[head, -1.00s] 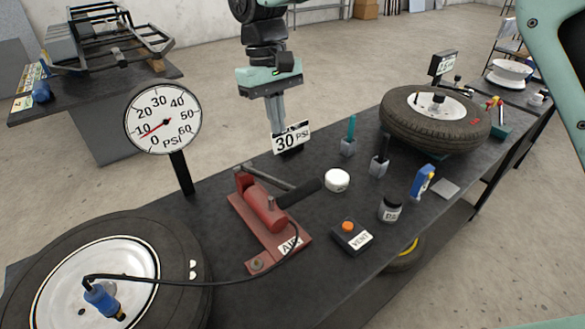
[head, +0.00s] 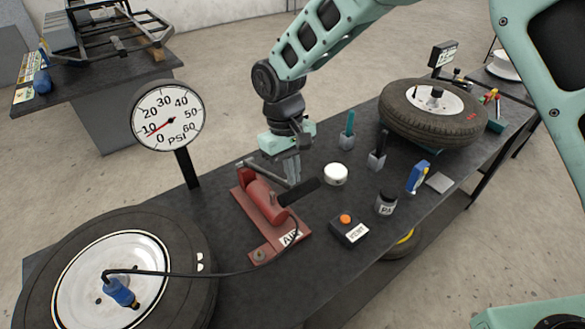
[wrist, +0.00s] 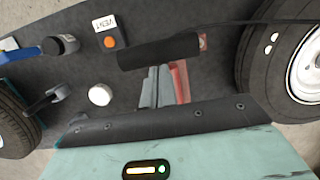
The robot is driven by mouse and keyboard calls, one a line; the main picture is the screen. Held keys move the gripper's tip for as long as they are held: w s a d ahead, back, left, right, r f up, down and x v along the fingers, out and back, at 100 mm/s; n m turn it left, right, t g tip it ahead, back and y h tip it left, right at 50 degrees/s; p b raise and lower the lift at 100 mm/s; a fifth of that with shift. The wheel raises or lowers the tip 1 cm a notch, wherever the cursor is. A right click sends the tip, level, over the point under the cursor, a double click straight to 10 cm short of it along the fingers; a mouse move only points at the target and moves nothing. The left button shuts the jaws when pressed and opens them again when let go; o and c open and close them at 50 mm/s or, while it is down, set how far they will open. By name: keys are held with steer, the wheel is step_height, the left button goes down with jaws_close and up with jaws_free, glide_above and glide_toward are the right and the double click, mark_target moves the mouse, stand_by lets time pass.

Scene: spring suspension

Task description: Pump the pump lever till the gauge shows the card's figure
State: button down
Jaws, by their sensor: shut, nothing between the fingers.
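The red pump (head: 262,203) stands on the dark bench, its lever lowered across the top and ending in a black grip (head: 303,191). The grip also shows in the wrist view (wrist: 158,52).
A vent box (head: 349,230) with an orange button stands right of the pump. A white round cap (head: 335,174) and a dark jar (head: 386,203) are near it. A hose runs from the pump to the wheel (head: 118,272) at lower left. Another tyre (head: 432,112) lies at the back right.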

mark_target(297, 196)
steer(key=shift+f, duration=0.1)
steer(key=s+d+f+t+y+b, duration=0.1)
steer(key=s+f+b, duration=0.1)
steer(key=f+b, duration=0.4)
steer(key=s+d+f+t+y+b, duration=0.1)
steer(key=s+f+t+b, duration=0.1)
steer(key=f+b, duration=0.4)
steer(key=shift+d+b, duration=0.35)
steer(key=shift+b, duration=0.85)
steer(key=r+p, duration=0.1)
steer(key=r, duration=0.1)
steer(key=w+a+r+p, duration=0.1)
steer(key=w+r+p, duration=0.1)
steer(key=r, duration=0.1)
steer(key=shift+w+a+r, duration=0.25)
steer(key=shift+a+r, duration=0.1)
steer(key=r, duration=0.3)
steer(key=s+r+b, duration=0.1)
steer(key=r, duration=0.2)
steer(key=d+r, duration=0.1)
steer(key=r, duration=0.2)
steer(key=shift+s+b, duration=0.3)
